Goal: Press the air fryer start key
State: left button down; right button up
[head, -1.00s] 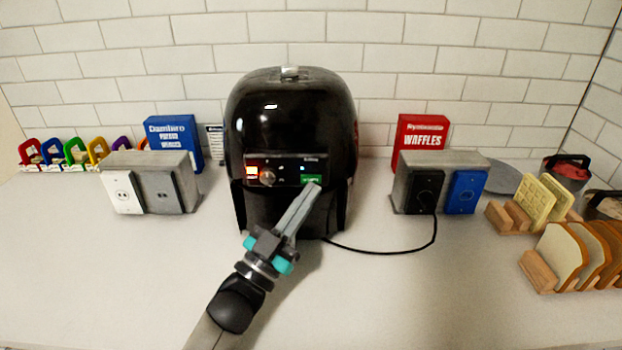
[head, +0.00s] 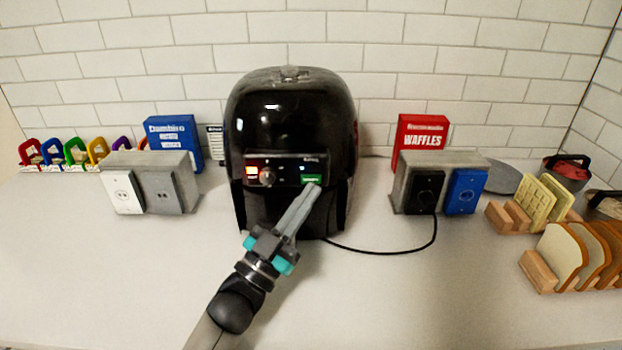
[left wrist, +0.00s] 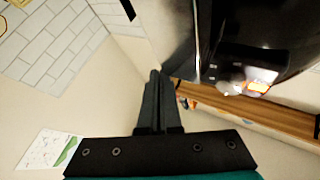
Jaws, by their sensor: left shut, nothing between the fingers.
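The black air fryer (head: 290,115) stands upright against the back wall in the head view. Its front panel has an orange-lit key (head: 252,171) on the left, a round knob (head: 267,177) and a green key (head: 311,179) on the right. My left gripper (head: 316,187) is shut and empty. Its fingertips overlap the lower edge of the green key; I cannot tell whether they touch it. In the left wrist view the shut fingers (left wrist: 155,76) end beside the dark fryer body (left wrist: 255,30), and the green key cannot be made out. My right gripper is out of view.
A grey outlet box (head: 175,158) stands left of the fryer, another (head: 442,160) right. A black cord (head: 400,252) runs from the fryer to the right one. Blue (head: 180,140) and red (head: 421,140) boxes stand behind. Bread slices (head: 565,258) are at right. The front counter is clear.

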pick_arm(q)
jog(key=shift+w, duration=0.1)
dwell(0.3)
jog(key=shift+w, duration=0.35)
jog(key=shift+w, duration=0.3)
dwell(0.5)
dwell(0.4)
jog(key=shift+s+p, duration=0.3)
jog(key=shift+s, duration=0.45)
jog(key=s+p, duration=0.2)
jog(key=s, duration=0.3)
